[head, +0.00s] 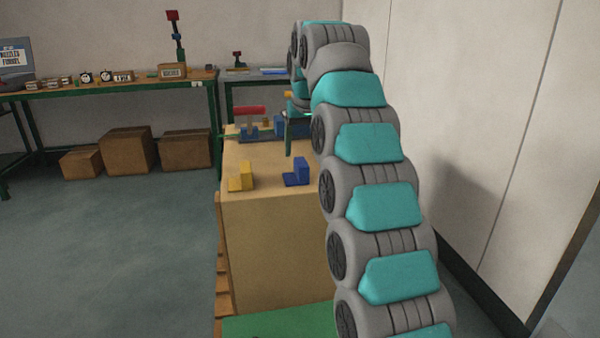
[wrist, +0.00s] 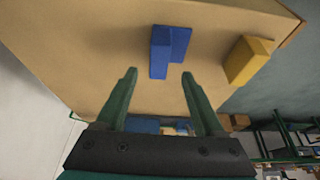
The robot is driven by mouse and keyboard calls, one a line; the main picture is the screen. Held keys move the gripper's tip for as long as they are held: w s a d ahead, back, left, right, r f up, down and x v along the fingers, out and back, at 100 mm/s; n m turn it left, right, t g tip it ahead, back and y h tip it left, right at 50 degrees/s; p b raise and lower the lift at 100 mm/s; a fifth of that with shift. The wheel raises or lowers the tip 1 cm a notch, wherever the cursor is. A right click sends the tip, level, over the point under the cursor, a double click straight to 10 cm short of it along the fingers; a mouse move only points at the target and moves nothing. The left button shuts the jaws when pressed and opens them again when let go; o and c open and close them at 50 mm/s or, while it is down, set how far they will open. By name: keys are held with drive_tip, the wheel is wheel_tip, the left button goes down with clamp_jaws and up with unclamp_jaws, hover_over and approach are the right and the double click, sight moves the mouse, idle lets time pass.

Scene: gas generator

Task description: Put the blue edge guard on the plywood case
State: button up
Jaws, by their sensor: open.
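The blue edge guard (head: 297,173) is an L-shaped block on top of the tan plywood case (head: 275,235), near its front edge. In the wrist view the blue guard (wrist: 165,50) lies just beyond my fingertips, on the case's bare tan top (wrist: 90,50). My gripper (wrist: 160,73) is open and empty, its two green fingers spread apart. In the head view my gripper (head: 289,140) hangs above and behind the blue guard, partly hidden by my arm. I see no contact between fingers and guard.
A yellow L-shaped guard (head: 241,177) sits left of the blue one on the case. Blue and red objects (head: 250,110) stand at the back of the case. A green surface (head: 275,322) is in front. A wall panel is to the right; open floor (head: 120,240) is to the left.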

sight(301, 161)
drive_tip(key=shift+x, duration=2.8)
drive_tip(key=shift+s+d, duration=0.1)
drive_tip(key=shift+s, duration=0.1)
drive_tip(key=shift+c, duration=0.2)
clamp_jaws()
